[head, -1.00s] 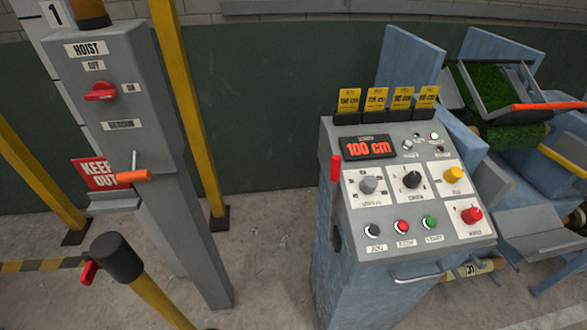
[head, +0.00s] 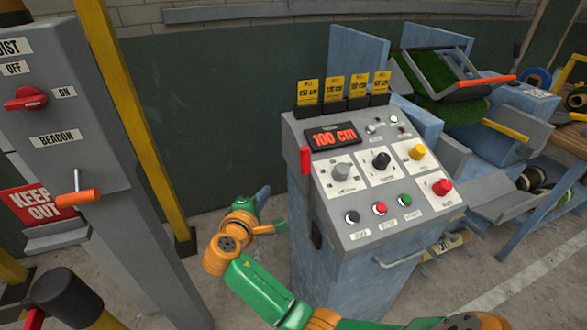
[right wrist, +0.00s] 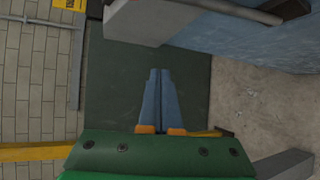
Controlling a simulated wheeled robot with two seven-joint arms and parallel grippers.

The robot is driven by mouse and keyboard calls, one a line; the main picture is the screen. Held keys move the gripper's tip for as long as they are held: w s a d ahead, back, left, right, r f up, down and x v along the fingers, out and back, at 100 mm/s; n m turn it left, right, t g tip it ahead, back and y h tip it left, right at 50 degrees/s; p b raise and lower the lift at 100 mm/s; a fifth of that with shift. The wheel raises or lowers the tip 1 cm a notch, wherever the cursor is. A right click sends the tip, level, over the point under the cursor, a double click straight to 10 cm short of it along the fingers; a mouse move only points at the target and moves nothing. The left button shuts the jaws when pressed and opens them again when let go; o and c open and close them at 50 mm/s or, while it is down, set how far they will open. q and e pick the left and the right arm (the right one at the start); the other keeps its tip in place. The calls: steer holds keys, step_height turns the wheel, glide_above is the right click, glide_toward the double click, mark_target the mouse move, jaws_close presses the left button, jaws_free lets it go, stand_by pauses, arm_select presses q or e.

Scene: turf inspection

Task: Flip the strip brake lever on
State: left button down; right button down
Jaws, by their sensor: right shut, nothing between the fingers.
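A red lever handle (head: 305,160) stands upright on the left side of the grey-topped control console (head: 372,225). No label for it is readable, so I cannot confirm that it is the strip brake lever. My right gripper (head: 265,192) is at the console's left, lower in the picture than the red handle and apart from it. In the right wrist view its blue-grey fingers (right wrist: 160,78) are together, with nothing between them. My left gripper is not in view.
The console has knobs, buttons and a "100 cm" display (head: 333,136). A grey hoist post (head: 75,120) with a red switch and an orange-handled crank (head: 78,197) stands at left, near a yellow post (head: 135,115). A turf machine (head: 450,90) with an orange-red bar is at right.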

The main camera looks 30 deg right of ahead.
step_height(320, 180, up, 7)
steer(key=s+d+m+h, duration=0.1)
steer(key=h, duration=0.1)
steer(key=shift+s+m, duration=0.25)
steer(key=shift+m, duration=0.15)
steer(key=shift+d+f, duration=0.1)
steer(key=w+d+p, duration=0.2)
steer(key=d+p, duration=0.3)
steer(key=d, duration=0.2)
steer(key=shift+d+f, duration=0.4)
steer(key=shift+f, duration=0.05)
